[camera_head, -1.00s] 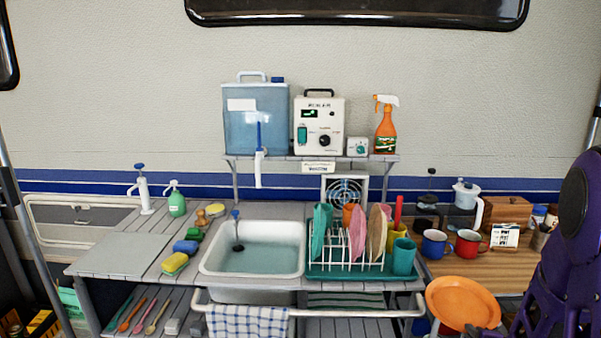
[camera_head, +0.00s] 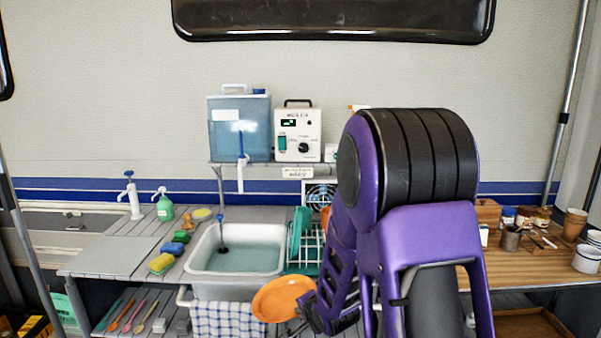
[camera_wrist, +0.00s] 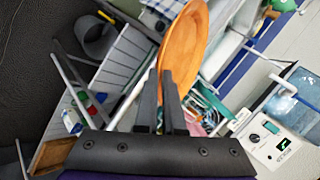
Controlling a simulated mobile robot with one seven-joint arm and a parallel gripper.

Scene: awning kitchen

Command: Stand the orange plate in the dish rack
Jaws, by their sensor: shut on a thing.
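The orange plate (camera_head: 284,299) is in front of the counter, low and to the right of the sink in the head view. My gripper (camera_wrist: 170,88) is shut on the plate's edge, and the plate (camera_wrist: 184,42) extends away from the fingertips in the wrist view. In the head view my arm hides the fingers. The dish rack (camera_head: 303,262) stands right of the sink, behind and above the plate. Its left part shows with a teal plate (camera_head: 300,230) upright in it. My arm covers the rest of the rack.
The sink (camera_head: 238,250) holds water. A checked towel (camera_head: 228,319) hangs from the front rail beside the held plate. A shelf with a blue water tank (camera_head: 239,128) and a boiler box (camera_head: 297,135) stands above the back. Cups and jars (camera_head: 511,237) stand at the right.

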